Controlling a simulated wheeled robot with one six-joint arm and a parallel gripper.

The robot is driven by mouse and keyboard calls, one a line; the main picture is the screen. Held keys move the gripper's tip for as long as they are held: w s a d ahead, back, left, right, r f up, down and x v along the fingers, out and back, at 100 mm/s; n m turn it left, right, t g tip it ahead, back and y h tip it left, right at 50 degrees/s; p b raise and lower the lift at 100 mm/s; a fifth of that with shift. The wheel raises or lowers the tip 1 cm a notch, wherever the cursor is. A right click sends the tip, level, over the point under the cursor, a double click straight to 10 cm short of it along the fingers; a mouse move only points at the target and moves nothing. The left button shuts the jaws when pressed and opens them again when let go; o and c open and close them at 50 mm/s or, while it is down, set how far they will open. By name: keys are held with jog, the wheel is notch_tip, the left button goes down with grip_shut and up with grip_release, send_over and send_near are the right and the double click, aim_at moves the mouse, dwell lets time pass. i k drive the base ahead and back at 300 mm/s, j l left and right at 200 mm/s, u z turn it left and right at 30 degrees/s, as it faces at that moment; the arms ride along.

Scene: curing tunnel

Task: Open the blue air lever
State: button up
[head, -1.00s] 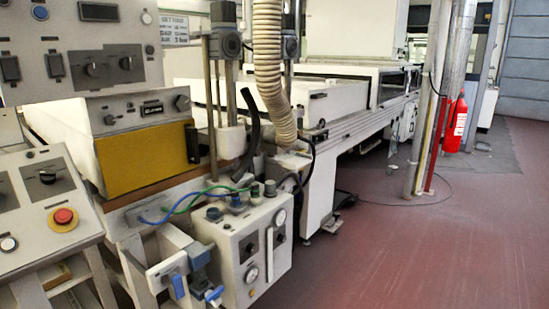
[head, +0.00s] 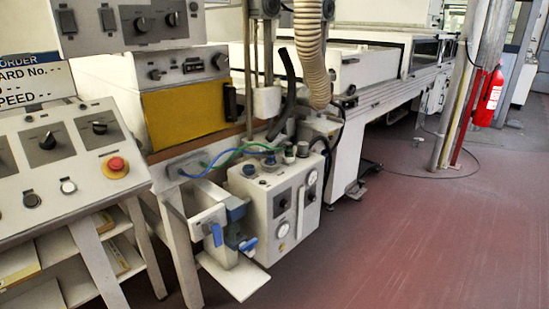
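A blue lever (head: 217,234) hangs upright on the front of a white block (head: 207,214), left of the grey air control box (head: 282,209). A second blue handle (head: 247,244) sits just right of it, lower down, on a grey-blue valve body (head: 236,210), and lies roughly level. I cannot tell which of the two is the air lever. My gripper is not in view.
A sloped control desk (head: 72,150) with a red stop button (head: 116,164) stands at the left, above shelves. A pale plate (head: 240,275) juts out below the levers. Open red floor (head: 400,240) lies to the right, with a fire extinguisher (head: 488,98) at a post.

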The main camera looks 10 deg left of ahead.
aim_at(215, 229)
jog(key=i+u, duration=0.15)
jog(key=u, duration=1)
